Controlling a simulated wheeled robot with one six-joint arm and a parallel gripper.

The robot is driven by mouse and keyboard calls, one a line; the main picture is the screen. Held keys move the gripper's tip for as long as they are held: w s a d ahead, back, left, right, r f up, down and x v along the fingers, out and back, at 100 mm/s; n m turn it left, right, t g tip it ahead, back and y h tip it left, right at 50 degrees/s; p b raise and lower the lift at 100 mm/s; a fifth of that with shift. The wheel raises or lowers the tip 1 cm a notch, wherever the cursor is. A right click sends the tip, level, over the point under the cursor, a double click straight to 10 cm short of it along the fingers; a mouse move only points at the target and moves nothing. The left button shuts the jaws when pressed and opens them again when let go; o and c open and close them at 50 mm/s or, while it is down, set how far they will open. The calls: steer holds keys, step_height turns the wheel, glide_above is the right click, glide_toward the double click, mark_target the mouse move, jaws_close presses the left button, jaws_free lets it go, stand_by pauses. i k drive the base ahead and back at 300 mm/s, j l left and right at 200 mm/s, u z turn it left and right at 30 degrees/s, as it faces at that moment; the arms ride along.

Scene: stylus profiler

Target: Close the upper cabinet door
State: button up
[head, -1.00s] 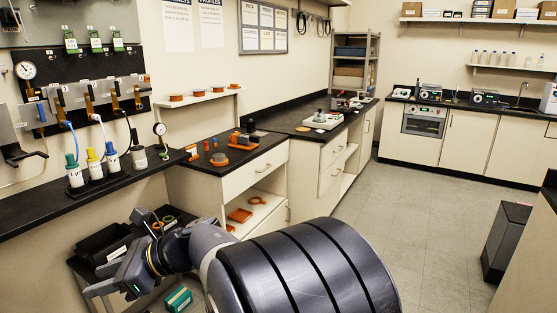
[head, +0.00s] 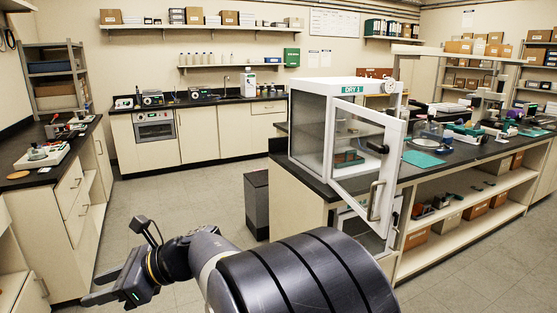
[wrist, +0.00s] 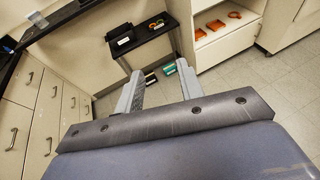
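The upper door (head: 362,180) belongs to the white cabinet labelled DRY 1 (head: 311,86) on the black-topped bench, right of centre in the head view. It has a white frame and a clear pane and stands ajar, swung out from the cabinet front. A dark latch piece and a grey bar handle (head: 375,201) sit toward its right edge. My gripper (head: 97,286) is low at the left, far from the door, with its fingers apart. The wrist view also shows my gripper (wrist: 158,86) open and empty, pointing away from the cabinet, which is not in that view.
A lower glazed door (head: 365,236) shows beneath the upper one. The bench (head: 458,170) extends right with equipment and open shelves. A dark bin (head: 256,203) stands left of it. Grey floor (head: 180,214) is clear between the benches. A left counter (head: 45,160) holds instruments.

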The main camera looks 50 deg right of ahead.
mark_target(395, 135)
steer(key=z, duration=1.8)
steer(key=i+j+z, duration=0.2)
steer(key=i+j, duration=0.3)
steer(key=j, duration=0.15)
steer(key=i+j, duration=0.25)
steer(key=j, duration=0.2)
